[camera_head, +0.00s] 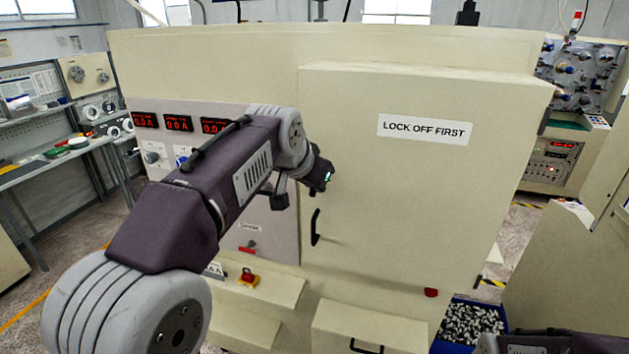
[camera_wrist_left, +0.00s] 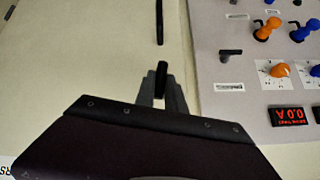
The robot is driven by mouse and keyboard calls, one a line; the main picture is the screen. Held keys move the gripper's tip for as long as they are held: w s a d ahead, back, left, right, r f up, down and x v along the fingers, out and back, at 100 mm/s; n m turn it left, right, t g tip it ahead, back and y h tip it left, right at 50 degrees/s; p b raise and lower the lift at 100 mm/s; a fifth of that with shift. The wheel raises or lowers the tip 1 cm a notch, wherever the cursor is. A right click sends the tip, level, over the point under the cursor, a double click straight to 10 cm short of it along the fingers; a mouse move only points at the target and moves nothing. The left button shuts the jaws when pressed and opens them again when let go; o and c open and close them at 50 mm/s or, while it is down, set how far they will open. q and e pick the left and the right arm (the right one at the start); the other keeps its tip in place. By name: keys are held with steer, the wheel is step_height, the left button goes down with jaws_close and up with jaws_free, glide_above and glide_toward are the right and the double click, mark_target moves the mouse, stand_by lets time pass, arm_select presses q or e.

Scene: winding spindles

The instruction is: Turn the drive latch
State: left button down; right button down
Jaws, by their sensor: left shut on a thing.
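The drive latch (camera_wrist_left: 161,78) is a short black lever on the cream cabinet door. My left gripper (camera_wrist_left: 161,92) is shut on it, with one grey finger on each side in the left wrist view. In the head view my left arm reaches across to the door, and my wrist (camera_head: 318,174) hides the fingertips and most of the latch. A long black door handle (camera_head: 315,228) is below the latch there. It also shows at the top of the left wrist view (camera_wrist_left: 159,22).
The door (camera_head: 420,190) carries a "LOCK OFF FIRST" sign (camera_head: 425,129). Beside it, a grey control panel (camera_wrist_left: 240,95) has knobs, a small black lever (camera_wrist_left: 230,53) and red displays (camera_head: 178,122).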

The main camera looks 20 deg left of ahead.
arm_select(q)
steer(key=shift+a+f+n+h, duration=0.1)
steer(key=shift+n+h, duration=0.2)
steer(key=shift+h, duration=0.4)
steer(key=c, duration=1.6)
jaws_free()
steer(key=shift+o, duration=1)
steer(key=v, duration=0.9)
steer(key=shift+a+b, duration=0.2)
steer(key=shift+b, duration=0.2)
steer(key=shift+w, duration=0.1)
